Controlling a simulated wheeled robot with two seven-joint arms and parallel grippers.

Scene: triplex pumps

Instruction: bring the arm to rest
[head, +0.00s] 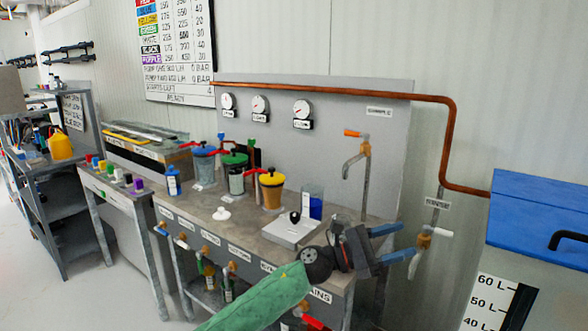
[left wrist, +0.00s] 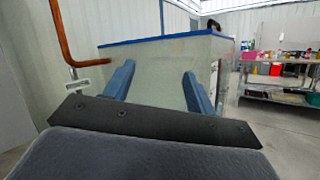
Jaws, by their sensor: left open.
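My left gripper (head: 408,240) is at the right front of the bench in the head view, at the end of my green arm. Its two blue fingers are apart and point to the right. In the left wrist view the gripper (left wrist: 158,75) shows nothing between its fingers. Beyond the fingers is the blue-rimmed tank (left wrist: 165,60), with a visible gap on the floor side hidden by the gripper body. My right gripper is not in view.
The pump bench (head: 250,232) carries several colour-lidded pots and a scale (head: 292,232). A rinse valve (head: 425,240) is close beside the fingers in the picture. The blue-lidded tank (head: 540,205) stands at right. A copper pipe (head: 350,95) runs along the wall.

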